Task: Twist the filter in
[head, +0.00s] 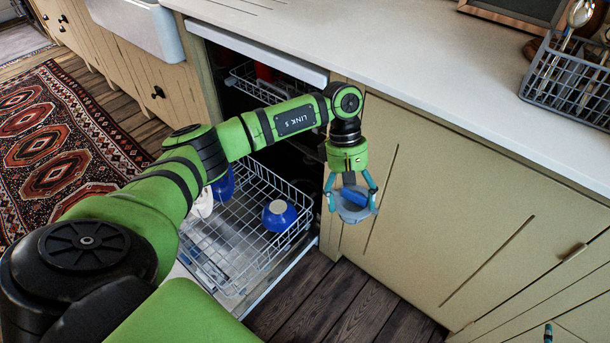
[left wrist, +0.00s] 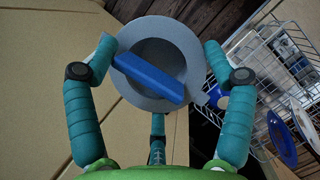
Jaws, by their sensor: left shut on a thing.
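The filter (head: 352,213) is a round grey piece with a blue bar handle across it. My left gripper (head: 352,190) is shut on it and holds it in the air before the cream cabinet front, right of the dishwasher's pulled-out rack. In the left wrist view the filter's grey rim (left wrist: 137,32) and blue handle (left wrist: 148,78) sit between the teal fingers. The filter's seat in the dishwasher is not in sight.
The dishwasher's lower wire rack (head: 235,243) is out over its open door and holds a blue bowl (head: 280,215) and other dishes. The upper rack (head: 255,85) is inside. A worktop (head: 430,90) with a grey wire basket (head: 570,85) runs above. Bare floorboards (head: 345,305) lie right of the rack.

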